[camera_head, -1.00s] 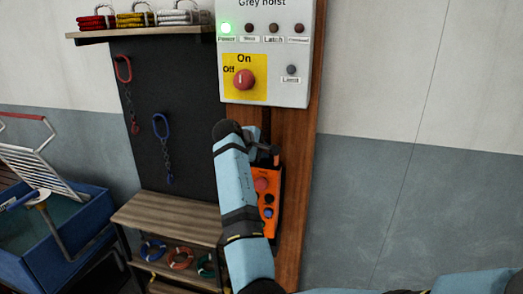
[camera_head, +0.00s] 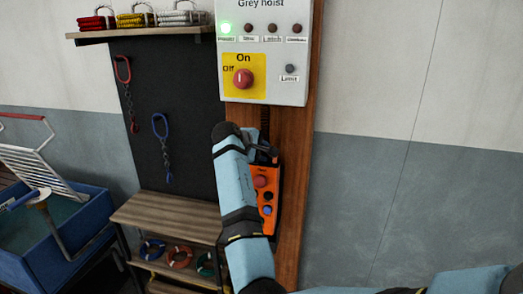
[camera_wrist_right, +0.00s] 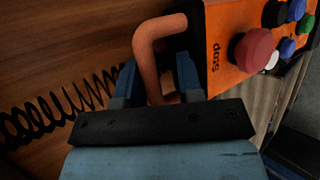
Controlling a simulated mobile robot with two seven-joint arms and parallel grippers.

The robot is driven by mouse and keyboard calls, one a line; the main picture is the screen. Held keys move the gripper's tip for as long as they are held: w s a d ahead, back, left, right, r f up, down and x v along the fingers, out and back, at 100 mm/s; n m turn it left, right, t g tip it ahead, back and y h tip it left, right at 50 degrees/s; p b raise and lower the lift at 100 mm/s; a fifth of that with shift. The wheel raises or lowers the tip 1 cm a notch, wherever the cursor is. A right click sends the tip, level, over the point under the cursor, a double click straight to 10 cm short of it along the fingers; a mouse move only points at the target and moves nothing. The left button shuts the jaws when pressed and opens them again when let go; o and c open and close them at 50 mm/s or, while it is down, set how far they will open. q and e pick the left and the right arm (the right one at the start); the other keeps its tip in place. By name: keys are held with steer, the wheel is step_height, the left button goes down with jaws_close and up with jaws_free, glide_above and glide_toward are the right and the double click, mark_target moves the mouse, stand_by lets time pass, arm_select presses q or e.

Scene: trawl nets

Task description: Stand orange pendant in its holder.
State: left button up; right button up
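The orange pendant (camera_head: 263,187), a box with a red stop button and several coloured buttons, is upright against the wooden post. My right gripper (camera_head: 268,150) is at its top, partly hidden by my own arm. In the right wrist view the pendant (camera_wrist_right: 235,40) fills the top right. Its bent orange handle (camera_wrist_right: 150,60) passes between the fingers of my right gripper (camera_wrist_right: 157,72). A gap seems to show beside the handle, so I cannot tell whether the fingers clamp it. I cannot make out the holder. My left gripper is out of view.
The Grey hoist control box (camera_head: 290,85) is on the post (camera_head: 300,160) above the pendant. A coiled cord (camera_wrist_right: 60,115) runs left of the handle. A wooden shelf bench (camera_head: 165,212) and blue tub (camera_head: 60,245) stand left. The wall to the right is clear.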

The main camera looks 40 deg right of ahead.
steer(key=b+v, duration=0.2)
steer(key=v, duration=1.1)
steer(key=shift+a+r, duration=0.2)
steer(key=shift+a, duration=0.1)
steer(key=shift+s, duration=0.15)
